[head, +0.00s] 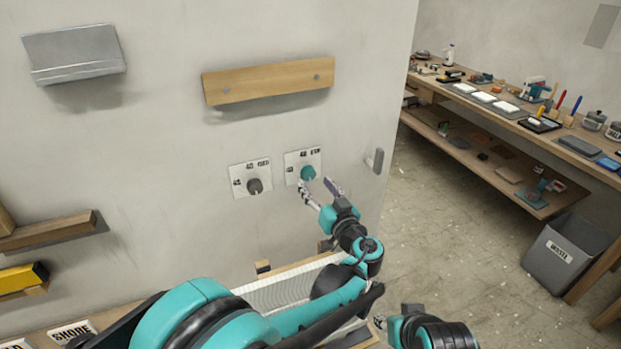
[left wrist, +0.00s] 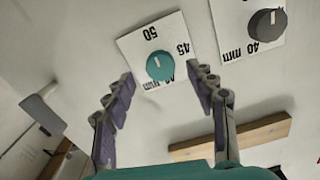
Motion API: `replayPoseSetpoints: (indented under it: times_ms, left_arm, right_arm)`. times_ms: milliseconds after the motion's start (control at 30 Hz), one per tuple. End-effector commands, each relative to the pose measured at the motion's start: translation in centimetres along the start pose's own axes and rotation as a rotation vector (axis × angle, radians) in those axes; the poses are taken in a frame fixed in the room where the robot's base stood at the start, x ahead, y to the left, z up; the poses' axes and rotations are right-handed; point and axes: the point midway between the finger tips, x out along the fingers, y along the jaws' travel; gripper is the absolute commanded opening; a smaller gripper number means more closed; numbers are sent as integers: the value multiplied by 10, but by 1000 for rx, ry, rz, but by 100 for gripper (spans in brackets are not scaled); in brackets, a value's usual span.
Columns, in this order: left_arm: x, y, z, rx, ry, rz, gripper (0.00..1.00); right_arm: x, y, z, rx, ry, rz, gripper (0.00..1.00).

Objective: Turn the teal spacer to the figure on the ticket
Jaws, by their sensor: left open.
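The teal spacer (head: 308,173) is a round knob on a white plate (head: 291,157) on the wall. In the left wrist view the teal knob (left wrist: 160,66) has a small pale mark, and its plate shows upside-down figures 50 and 45, with another partly hidden at the edge. My left gripper (head: 316,186) is open in front of the knob. In the left wrist view its fingertips (left wrist: 160,76) stand on either side of the knob, apart from it. My right gripper (head: 380,322) shows only in part at the bottom; its jaws are unclear. No ticket is readable.
A dark grey knob (head: 254,186) on a similar plate is just left. A wooden rail (head: 268,81) and a metal ledge (head: 74,54) are above. A grey wall handle (head: 374,160) is near the wall's right edge. A cluttered bench (head: 570,141) and bin (head: 563,255) stand right.

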Motion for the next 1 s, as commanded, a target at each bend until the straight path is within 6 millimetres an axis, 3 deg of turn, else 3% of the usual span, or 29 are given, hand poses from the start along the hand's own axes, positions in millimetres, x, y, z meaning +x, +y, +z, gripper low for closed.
replayPoseSetpoints:
  times_ms: [200,400,867,1000]
  left_arm:
    - [-46,0,0,0,1,3,56]
    - [-66,0,0,0,0,0,56]
    - [-68,-1,0,0,0,-1,56]
    - [-62,-16,4,18,-40,-11,56]
  right_arm:
    - [0,0,0,0,0,0,40]
    - [0,0,0,0,0,0,40]
    - [0,0,0,0,0,0,40]
    - [0,0,0,0,0,0,40]
